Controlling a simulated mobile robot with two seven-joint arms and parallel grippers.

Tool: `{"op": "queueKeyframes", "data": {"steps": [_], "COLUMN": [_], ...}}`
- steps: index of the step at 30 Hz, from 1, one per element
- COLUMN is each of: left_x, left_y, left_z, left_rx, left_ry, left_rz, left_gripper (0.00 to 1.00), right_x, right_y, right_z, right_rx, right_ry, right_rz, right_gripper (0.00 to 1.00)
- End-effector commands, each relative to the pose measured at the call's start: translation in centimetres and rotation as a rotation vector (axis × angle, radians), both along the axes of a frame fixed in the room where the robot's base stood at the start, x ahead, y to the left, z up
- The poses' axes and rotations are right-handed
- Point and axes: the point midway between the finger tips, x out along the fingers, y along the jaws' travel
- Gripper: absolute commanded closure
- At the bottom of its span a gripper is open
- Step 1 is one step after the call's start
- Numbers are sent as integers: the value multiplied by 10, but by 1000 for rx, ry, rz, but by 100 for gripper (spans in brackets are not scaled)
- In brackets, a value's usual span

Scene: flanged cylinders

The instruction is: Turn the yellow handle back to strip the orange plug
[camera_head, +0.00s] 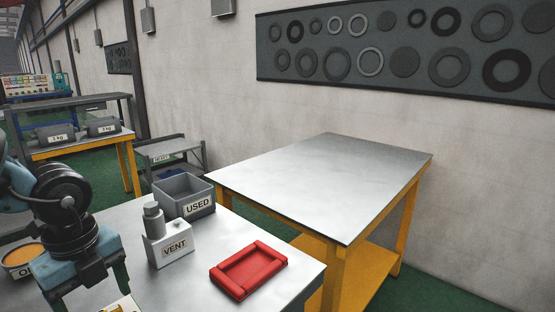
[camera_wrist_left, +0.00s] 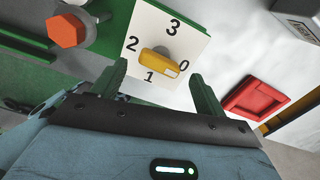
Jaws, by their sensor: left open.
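In the left wrist view, the yellow handle (camera_wrist_left: 160,62) sits on a white square dial plate (camera_wrist_left: 190,32) marked 0, 1, 2 and 3. Its pale-marked end points to the lower right, between 1 and 0. The orange hexagonal plug (camera_wrist_left: 67,30) is at the upper left, on a grey part. My left gripper (camera_wrist_left: 158,68) is open, its green fingers on either side of the handle in this view; I see no contact. In the head view, my left gripper (camera_head: 90,288) is at the lower left, over the table's front, and the handle is mostly cut off. My right gripper is not in view.
On the near table stand a grey USED bin (camera_head: 184,195), a white VENT block (camera_head: 170,245), a red tray (camera_head: 249,286) and a partly hidden orange-filled container (camera_head: 22,258). A bare metal table (camera_head: 325,185) stands behind, with a wall board of rings (camera_head: 400,50) above it.

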Motion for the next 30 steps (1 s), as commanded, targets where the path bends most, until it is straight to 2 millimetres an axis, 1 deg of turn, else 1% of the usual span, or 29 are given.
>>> {"op": "queueKeyframes", "data": {"steps": [3, 15, 29, 30], "left_x": [0, 0, 0, 0], "left_y": [0, 0, 0, 0], "left_z": [10, 35, 37, 37], "left_rx": [0, 0, 0, 0], "left_ry": [-1, -2, 0, 0], "left_rz": [0, 0, -1, -1], "left_gripper": [27, 27, 27, 27], "right_x": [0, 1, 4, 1], "right_y": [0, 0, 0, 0], "right_z": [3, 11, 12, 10], "right_rx": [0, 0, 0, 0], "right_ry": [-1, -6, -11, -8], "right_rz": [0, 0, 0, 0], "right_gripper": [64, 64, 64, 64]}}
